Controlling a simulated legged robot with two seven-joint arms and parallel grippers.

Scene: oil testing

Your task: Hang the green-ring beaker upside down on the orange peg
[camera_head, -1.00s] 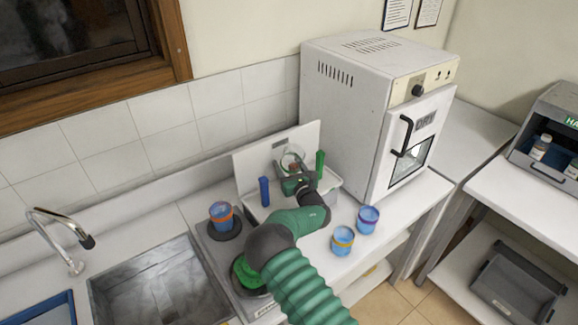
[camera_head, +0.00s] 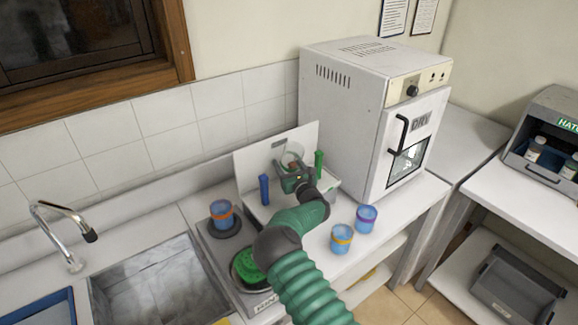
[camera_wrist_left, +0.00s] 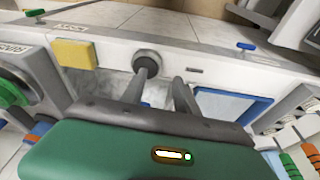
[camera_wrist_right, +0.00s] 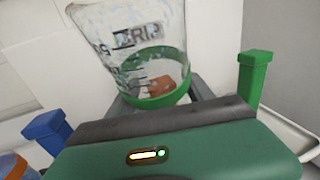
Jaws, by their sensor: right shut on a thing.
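The clear green-ring beaker (camera_wrist_right: 140,50) is held in my right gripper (camera_wrist_right: 160,100), close in front of the white peg board (camera_head: 252,160). It also shows in the head view (camera_head: 291,157). In the right wrist view its green ring is at the lower end, near my gripper. An orange patch (camera_wrist_right: 159,87) shows through the glass, probably the orange peg. I cannot tell whether the beaker touches it. A blue peg (camera_head: 264,189) and a green peg (camera_head: 319,165) stand on either side. My left gripper (camera_wrist_left: 165,78) is open and empty, with its fingers apart.
An orange-ring beaker (camera_head: 221,213) stands left of the board. A yellow-ring beaker (camera_head: 341,238) and a purple-ring beaker (camera_head: 366,218) stand on the counter to the right. The white oven (camera_head: 365,110) is close on the board's right. The sink (camera_head: 155,285) is at left.

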